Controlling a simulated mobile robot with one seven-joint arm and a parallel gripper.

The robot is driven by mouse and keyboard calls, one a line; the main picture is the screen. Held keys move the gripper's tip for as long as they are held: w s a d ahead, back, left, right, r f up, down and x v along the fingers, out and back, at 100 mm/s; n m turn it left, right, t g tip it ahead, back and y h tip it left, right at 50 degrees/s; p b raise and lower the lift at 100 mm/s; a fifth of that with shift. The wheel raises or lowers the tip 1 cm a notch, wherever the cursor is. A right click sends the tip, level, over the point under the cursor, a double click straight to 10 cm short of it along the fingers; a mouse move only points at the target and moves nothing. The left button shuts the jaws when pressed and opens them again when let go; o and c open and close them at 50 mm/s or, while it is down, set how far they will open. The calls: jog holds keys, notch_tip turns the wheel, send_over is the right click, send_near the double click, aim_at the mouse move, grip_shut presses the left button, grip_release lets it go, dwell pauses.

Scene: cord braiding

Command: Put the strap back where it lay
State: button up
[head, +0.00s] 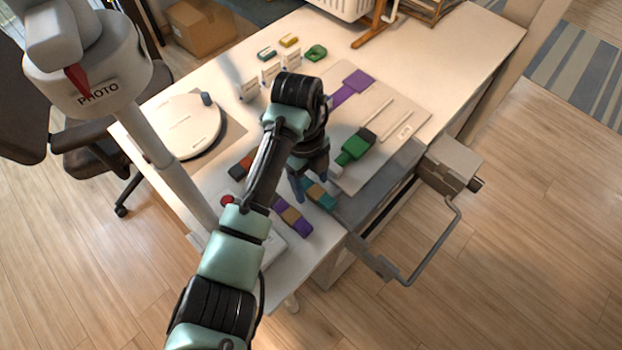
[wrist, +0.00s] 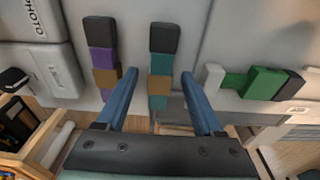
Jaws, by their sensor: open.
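My arm hides part of both straps in the head view.
A green strap (head: 355,147) lies on a pale board (head: 395,100), with a purple strap (head: 350,88) farther back. A round white plate (head: 185,125) is at left.

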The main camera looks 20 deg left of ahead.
aim_at(306, 182)
notch_tip(306, 182, up, 13)
jog(key=a+p, duration=0.1)
jog(key=p, duration=0.2)
jog(key=shift+w+a+f+p, duration=0.2)
jog(key=shift+w+p, duration=0.1)
jog(key=shift+p, duration=0.1)
